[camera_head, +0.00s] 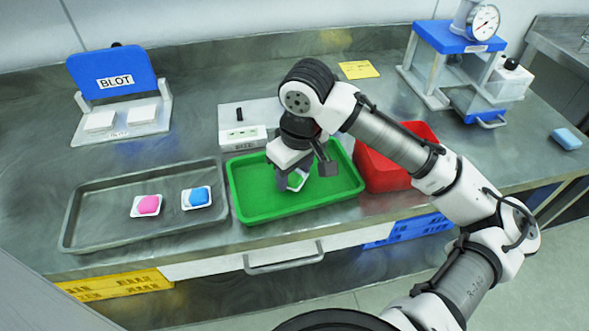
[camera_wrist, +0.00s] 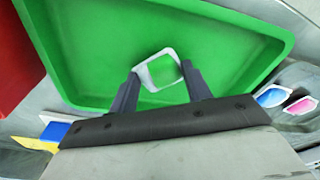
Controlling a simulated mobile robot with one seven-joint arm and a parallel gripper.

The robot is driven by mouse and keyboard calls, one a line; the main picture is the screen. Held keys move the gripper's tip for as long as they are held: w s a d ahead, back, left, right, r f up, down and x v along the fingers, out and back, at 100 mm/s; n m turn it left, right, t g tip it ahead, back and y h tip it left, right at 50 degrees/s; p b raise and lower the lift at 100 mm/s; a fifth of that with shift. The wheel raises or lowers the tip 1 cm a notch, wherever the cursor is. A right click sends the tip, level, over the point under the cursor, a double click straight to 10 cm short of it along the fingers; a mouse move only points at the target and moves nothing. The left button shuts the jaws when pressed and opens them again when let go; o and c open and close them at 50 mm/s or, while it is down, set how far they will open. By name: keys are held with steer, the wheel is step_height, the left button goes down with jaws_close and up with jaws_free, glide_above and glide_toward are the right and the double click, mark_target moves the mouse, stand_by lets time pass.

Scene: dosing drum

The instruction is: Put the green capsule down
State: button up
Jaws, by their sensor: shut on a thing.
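The green capsule (camera_wrist: 163,70) shows as a green patch inside a white square holder between my fingertips in the wrist view. In the head view the green capsule (camera_head: 295,181) is partly hidden by my gripper (camera_head: 292,184). My gripper is shut on it, with one finger on each side of the white holder in the wrist view (camera_wrist: 160,76). It is over the inside of the green tray (camera_head: 247,208), which also fills much of the wrist view (camera_wrist: 90,60). I cannot tell whether the holder touches the tray floor.
A grey tray (camera_head: 90,232) to the left holds a pink capsule (camera_head: 149,204) and a blue capsule (camera_head: 199,197). A red bin (camera_head: 385,178) stands close on the right. Behind are the blue BLOT stand (camera_head: 116,82), a small white device (camera_head: 243,136) and a blue gauge press (camera_head: 455,38).

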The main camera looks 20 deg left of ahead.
mark_target(299, 181)
steer(key=shift+f, duration=0.1)
steer(key=o, duration=1)
steer(key=r, duration=0.4)
steer(key=d+r, duration=0.1)
steer(key=r, duration=0.7)
steer(key=shift+s+d+r, duration=0.1)
steer(key=shift+s+d, duration=0.05)
steer(key=shift+s, duration=0.15)
